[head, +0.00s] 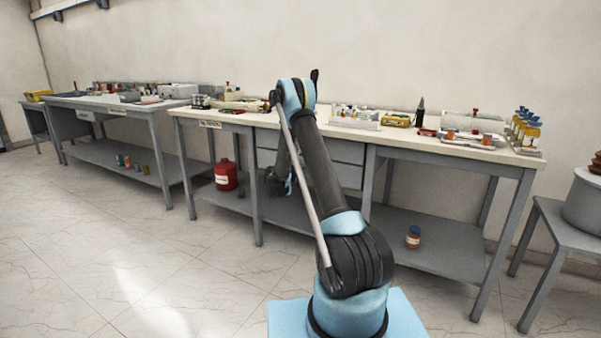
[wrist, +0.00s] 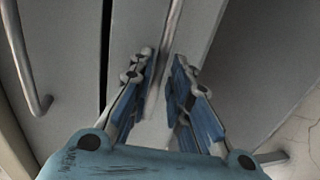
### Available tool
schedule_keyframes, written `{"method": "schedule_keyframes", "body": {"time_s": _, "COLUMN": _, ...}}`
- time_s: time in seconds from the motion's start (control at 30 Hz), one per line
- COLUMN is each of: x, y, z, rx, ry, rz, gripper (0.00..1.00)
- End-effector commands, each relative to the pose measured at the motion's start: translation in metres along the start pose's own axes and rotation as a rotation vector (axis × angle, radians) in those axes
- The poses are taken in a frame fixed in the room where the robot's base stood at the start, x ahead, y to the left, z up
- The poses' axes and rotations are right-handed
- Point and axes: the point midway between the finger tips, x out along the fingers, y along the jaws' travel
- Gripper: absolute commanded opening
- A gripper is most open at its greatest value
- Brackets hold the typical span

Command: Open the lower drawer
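The grey drawer unit (head: 343,153) is under the right-hand workbench, with stacked drawer fronts partly hidden behind my arm. My gripper (head: 275,182) is low at its left side in the head view, small and dark there. In the wrist view my gripper (wrist: 164,75) is open, its blue fingers on either side of a grey bar handle (wrist: 170,38). The handle runs between the fingertips on a grey drawer front (wrist: 130,45); I see no clear contact. Another bar handle (wrist: 30,65) is on the front to the left. I cannot tell for certain which drawer lies between the fingers.
The workbench (head: 400,138) is crowded with small items on top. A red canister (head: 226,175) stands on the lower shelf left of the drawers, and a small jar (head: 413,237) on the shelf at right. The tiled floor (head: 150,270) in front is clear.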

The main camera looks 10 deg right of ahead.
Motion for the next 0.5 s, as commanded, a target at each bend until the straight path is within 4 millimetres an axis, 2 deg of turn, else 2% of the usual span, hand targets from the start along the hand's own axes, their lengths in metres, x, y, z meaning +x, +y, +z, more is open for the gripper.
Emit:
{"method": "schedule_keyframes", "body": {"time_s": 0.2, "x": 0.021, "y": 0.000, "z": 0.000, "rx": 0.001, "ry": 0.000, "rz": 0.000, "gripper": 0.18}}
{"method": "schedule_keyframes", "body": {"time_s": 0.5, "x": 0.026, "y": 0.000, "z": 0.000, "rx": 0.001, "ry": 0.000, "rz": 0.000, "gripper": 0.18}}
